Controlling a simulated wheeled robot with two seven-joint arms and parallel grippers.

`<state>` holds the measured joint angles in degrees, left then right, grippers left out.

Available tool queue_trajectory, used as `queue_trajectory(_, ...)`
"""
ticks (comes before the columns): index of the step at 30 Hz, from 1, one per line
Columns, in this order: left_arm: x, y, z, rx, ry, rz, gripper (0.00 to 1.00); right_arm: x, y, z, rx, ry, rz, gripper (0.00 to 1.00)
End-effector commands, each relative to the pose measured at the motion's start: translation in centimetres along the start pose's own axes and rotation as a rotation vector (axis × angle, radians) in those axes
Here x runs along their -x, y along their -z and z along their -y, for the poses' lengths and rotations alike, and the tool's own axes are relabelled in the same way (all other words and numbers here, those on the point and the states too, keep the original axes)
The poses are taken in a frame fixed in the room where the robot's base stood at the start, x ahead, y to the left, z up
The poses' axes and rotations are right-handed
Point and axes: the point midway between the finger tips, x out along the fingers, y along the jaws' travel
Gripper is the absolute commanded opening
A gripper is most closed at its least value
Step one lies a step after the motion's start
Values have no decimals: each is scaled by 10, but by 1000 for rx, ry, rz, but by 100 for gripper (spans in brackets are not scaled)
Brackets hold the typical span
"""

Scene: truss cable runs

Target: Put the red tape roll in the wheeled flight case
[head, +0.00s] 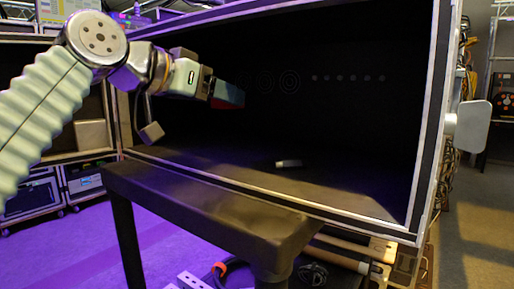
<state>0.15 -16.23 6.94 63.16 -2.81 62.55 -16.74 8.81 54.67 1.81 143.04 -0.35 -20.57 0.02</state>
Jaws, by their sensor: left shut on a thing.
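A large open black flight case (437,120) with metal edges fills the middle and right, its dark opening facing me; its wheels do not show clearly. My left gripper (214,92) reaches in from the upper left, in front of or just inside the opening. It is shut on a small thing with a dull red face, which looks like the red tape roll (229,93). The roll is held well above the case floor, and the fingers partly hide it. My right gripper is not in view.
A small pale object (289,163) lies on the case floor, which is otherwise clear. A dark stand (210,205) stands in front of the case's lower edge. Smaller cases (30,197) are at the left. A metal latch plate (473,126) sticks out at the right.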

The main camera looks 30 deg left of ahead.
Motion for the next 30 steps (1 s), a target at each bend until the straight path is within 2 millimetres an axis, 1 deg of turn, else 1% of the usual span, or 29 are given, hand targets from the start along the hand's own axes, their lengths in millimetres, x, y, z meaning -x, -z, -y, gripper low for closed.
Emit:
queue_trajectory(1,-3,-16,0,2,0,2,35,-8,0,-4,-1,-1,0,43)
queue_trajectory(3,-8,-28,0,2,0,2,35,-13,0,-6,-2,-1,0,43)
queue_trajectory(8,-13,-44,0,1,0,1,35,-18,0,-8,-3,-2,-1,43)
queue_trajectory(12,-20,-67,0,2,0,2,35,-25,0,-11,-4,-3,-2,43)
queue_trajectory(15,-24,-78,0,1,0,1,35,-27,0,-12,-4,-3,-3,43)
queue_trajectory(23,-24,-79,0,1,1,0,35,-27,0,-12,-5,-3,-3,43)
queue_trajectory(30,-27,-86,0,1,1,0,35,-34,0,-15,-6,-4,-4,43)
